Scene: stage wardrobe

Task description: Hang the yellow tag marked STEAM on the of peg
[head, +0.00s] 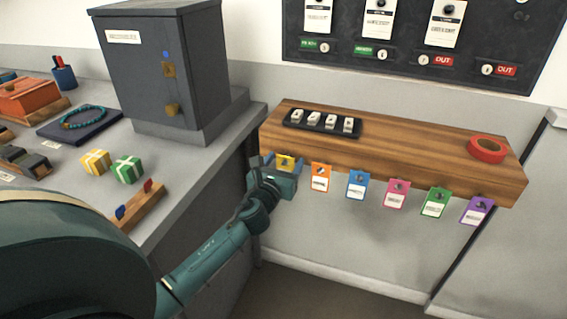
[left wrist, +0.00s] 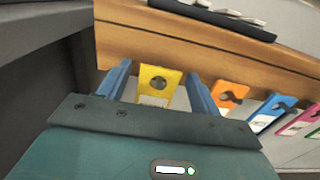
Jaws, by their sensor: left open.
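The yellow tag (head: 285,160) hangs at the left end of the row of coloured tags along the front of the wooden shelf. It also shows in the left wrist view (left wrist: 157,80), with a dark hole near its top; its lettering is not readable. My left gripper (head: 281,167) is open, with one blue finger on each side of the yellow tag. In the left wrist view there are gaps between the fingers (left wrist: 159,82) and the tag. The peg named in the task cannot be made out by its label. My right gripper is not in view.
Orange (head: 320,176), blue (head: 357,184), pink, green and purple tags hang to the right. The wooden shelf (head: 420,160) bears a black tray and red tape roll (head: 487,149). A dark wall board (head: 400,58) holds white tags. A grey counter (head: 200,165) is left.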

